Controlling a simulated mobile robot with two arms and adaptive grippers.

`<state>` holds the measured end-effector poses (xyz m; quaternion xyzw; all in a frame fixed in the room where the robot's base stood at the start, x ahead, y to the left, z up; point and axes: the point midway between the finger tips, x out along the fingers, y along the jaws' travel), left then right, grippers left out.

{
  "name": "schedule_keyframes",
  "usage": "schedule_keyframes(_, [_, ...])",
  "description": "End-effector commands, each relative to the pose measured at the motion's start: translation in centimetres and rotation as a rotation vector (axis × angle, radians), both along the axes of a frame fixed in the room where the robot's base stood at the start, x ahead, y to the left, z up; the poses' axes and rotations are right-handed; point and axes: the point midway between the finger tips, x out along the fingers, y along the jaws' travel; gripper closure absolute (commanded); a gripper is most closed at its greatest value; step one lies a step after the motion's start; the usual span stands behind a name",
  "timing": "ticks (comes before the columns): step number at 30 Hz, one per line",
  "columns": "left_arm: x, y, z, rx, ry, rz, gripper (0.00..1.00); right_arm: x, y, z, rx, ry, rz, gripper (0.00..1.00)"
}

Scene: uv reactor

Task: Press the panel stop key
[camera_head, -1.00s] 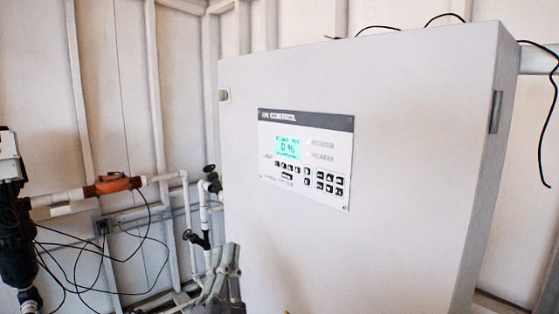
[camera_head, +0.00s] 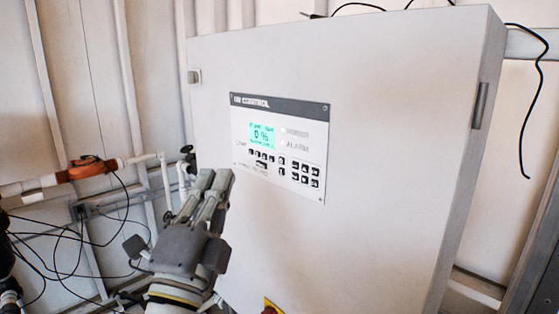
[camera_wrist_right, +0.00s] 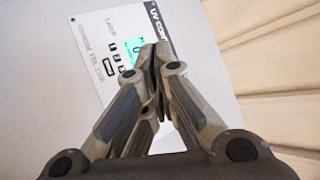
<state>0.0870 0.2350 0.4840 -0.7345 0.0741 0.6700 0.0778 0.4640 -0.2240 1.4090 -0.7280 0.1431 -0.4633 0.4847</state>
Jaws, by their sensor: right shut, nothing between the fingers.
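The control panel (camera_head: 278,182) is a white plate with a dark header on the front of a large grey cabinet (camera_head: 370,220). Its lit cyan display (camera_head: 262,134) reads 0 %. Small black keys (camera_head: 306,175) sit below and right of the display; their labels are too small to read, so I cannot tell which is stop. My right gripper (camera_head: 215,180) is shut and empty, just left of and below the panel in the head view. In the right wrist view the shut fingertips (camera_wrist_right: 155,50) overlap the display and hide part of the panel. My left gripper is not in view.
A red and yellow part (camera_head: 271,306) shows low on the cabinet front. Pipes with an orange fitting (camera_head: 92,168) and loose black cables (camera_head: 75,245) are at the left. A latch (camera_head: 480,105) is on the cabinet's right side.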

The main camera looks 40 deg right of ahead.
Motion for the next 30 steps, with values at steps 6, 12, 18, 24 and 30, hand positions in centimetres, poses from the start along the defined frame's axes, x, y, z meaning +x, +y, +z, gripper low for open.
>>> schedule_keyframes(6, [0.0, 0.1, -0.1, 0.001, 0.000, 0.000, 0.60, 0.1, -2.2, 0.0, -0.003, 0.000, -0.003, 1.00])
schedule_keyframes(12, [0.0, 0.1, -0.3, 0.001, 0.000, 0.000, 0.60, 0.3, -5.2, 0.0, -0.004, -0.001, -0.003, 1.00])
schedule_keyframes(18, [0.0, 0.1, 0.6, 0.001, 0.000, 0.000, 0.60, 0.6, -7.4, 0.2, -0.002, 0.001, -0.002, 1.00])
schedule_keyframes(24, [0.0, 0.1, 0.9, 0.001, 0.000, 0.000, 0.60, 0.7, -8.4, 0.1, 0.000, 0.000, 0.000, 1.00])
schedule_keyframes(30, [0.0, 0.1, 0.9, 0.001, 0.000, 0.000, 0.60, 0.7, -8.5, 0.0, 0.000, -0.001, 0.001, 1.00])
